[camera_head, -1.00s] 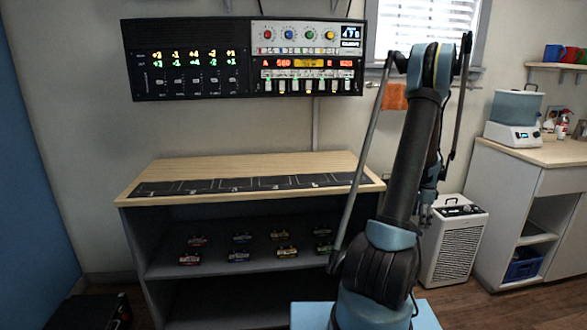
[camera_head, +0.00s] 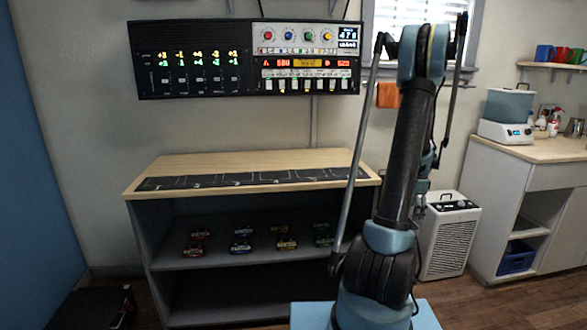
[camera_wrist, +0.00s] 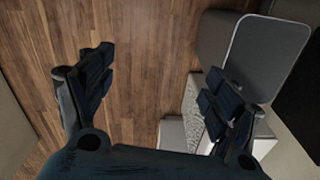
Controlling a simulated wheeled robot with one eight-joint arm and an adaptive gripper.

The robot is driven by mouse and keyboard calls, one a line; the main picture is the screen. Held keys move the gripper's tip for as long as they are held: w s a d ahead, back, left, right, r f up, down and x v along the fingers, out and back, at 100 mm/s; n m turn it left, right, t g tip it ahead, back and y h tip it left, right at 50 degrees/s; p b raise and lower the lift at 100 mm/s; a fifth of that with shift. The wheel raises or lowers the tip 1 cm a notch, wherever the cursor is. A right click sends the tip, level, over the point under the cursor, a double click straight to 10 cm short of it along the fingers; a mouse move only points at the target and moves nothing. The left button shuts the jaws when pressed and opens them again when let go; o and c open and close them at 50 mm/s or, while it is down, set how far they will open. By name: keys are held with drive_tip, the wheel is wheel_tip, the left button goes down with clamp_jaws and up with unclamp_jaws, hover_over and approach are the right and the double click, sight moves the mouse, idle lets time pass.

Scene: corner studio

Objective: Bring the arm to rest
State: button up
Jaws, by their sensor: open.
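My gripper shows in the wrist view (camera_wrist: 160,95) with its two dark fingers spread wide apart and nothing between them. Wooden floor lies beyond the fingers. In the head view my arm stands folded upright right of centre, and the gripper hangs behind it, mostly hidden, near the white floor unit.
A wood-topped bench (camera_head: 300,158) with a dark marked mat (camera_head: 215,181) stands left of my arm. Several small coloured pedals (camera_head: 242,245) sit on its shelf. A white floor unit (camera_head: 449,238) and a counter (camera_head: 545,152) stand at right. A control panel (camera_head: 197,82) hangs on the wall.

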drive_tip(key=s+a+r+n+t, duration=0.1)
drive_tip(key=s+a+r+n, duration=0.4)
drive_tip(key=a, duration=0.4)
drive_tip(key=s+a+r+n, duration=0.3)
drive_tip(key=s+a+r, duration=0.45)
drive_tip(key=a, duration=0.25)
drive_tip(key=s+a+f+n, duration=0.2)
drive_tip(key=s+a+n, duration=0.3)
drive_tip(key=s, duration=0.4)
drive_tip(key=s+a+f+n+t, duration=0.1)
drive_tip(key=s+a+n, duration=0.4)
drive_tip(key=s, duration=0.5)
drive_tip(key=shift+s+a+f, duration=0.3)
drive_tip(key=shift+a+f, duration=0.2)
drive_tip(key=shift+a, duration=0.25)
drive_tip(key=shift+w+f, duration=0.2)
drive_tip(key=shift+w, duration=0.25)
